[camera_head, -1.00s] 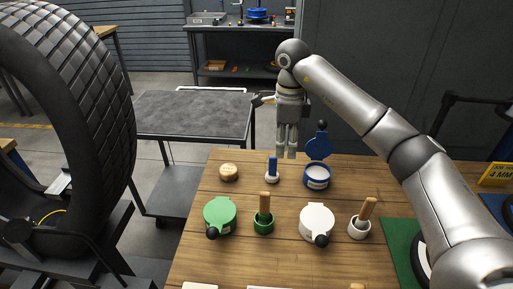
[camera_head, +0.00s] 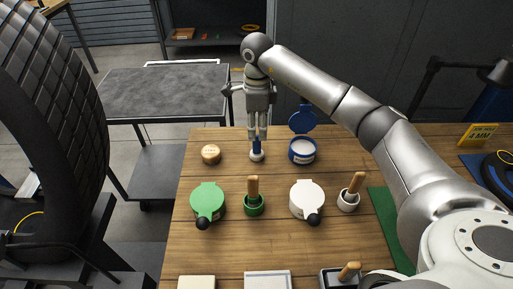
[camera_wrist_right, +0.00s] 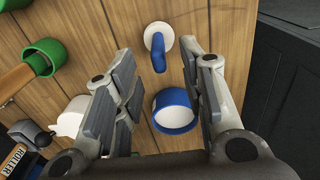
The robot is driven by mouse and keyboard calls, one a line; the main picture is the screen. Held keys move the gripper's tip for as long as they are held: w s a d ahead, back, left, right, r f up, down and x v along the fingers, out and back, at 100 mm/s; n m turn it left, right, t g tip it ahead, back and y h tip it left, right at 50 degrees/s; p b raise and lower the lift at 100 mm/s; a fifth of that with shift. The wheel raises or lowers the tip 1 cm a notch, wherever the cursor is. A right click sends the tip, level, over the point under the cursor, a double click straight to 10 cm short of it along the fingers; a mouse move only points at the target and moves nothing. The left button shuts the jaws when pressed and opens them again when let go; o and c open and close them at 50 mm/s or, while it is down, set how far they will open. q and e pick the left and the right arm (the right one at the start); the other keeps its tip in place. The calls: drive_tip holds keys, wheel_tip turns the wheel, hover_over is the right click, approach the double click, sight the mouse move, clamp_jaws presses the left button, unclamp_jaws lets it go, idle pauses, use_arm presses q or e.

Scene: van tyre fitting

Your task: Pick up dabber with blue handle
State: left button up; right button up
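The dabber with the blue handle (camera_head: 257,150) stands upright in a white base on the wooden table, near its far edge. It also shows in the right wrist view (camera_wrist_right: 158,48), ahead of and between the fingertips. My right gripper (camera_head: 257,138) points down over the dabber, fingertips close around the handle's upper part and partly covering it in the head view. In the right wrist view the fingers (camera_wrist_right: 166,68) are spread wide, with space on both sides of the handle. My left gripper is not in view.
An open blue pot (camera_head: 302,151) with raised lid stands just right of the dabber. A round wooden piece (camera_head: 211,154) is left. Green (camera_head: 207,203) and white (camera_head: 307,201) lidded pots and wooden-handled dabbers stand nearer. A large tyre (camera_head: 50,120) fills the left side.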

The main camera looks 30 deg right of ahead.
sight(257, 135)
drive_tip(key=shift+f+p, duration=0.45)
drive_tip(key=shift+f, duration=1.45)
drive_tip(key=shift+s, duration=0.1)
clamp_jaws()
wheel_tip(257, 135, up, 10)
drive_tip(key=shift+r+b, duration=0.1)
drive_tip(key=shift+b, duration=1.05)
